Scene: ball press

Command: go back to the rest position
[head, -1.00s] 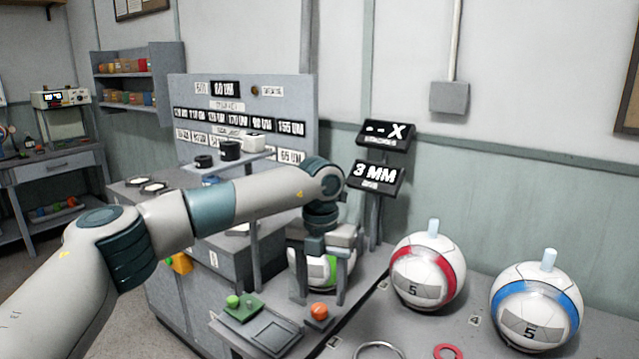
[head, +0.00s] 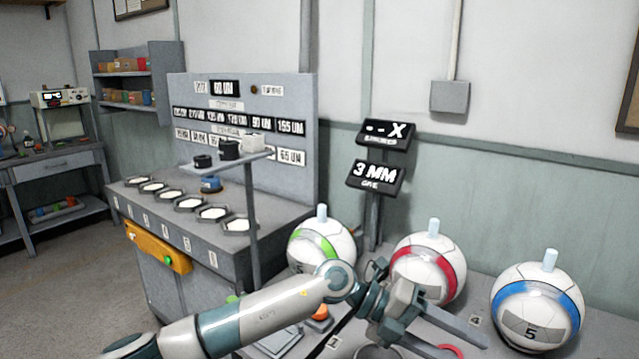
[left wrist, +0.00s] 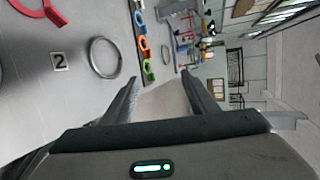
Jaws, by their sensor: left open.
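My left gripper (head: 436,331) is open and empty in the head view, low in front of the red-striped ball. Its two spread fingers (left wrist: 160,90) also show in the left wrist view with nothing between them. The green-striped ball (head: 318,240), the red-striped ball (head: 428,268) and the blue-striped ball (head: 535,308) stand in a row, each with a pale peg on top. My forearm hides the lower part of the green-striped ball. My right gripper is in neither view.
A grey bench (head: 185,228) with several round white dishes and a yellow box (head: 157,248) stands left. Two dark displays (head: 375,176) rise behind the balls. A metal ring (left wrist: 104,58), a red ring (left wrist: 40,12) and several coloured clamp-like pieces (left wrist: 145,48) lie on grey surfaces.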

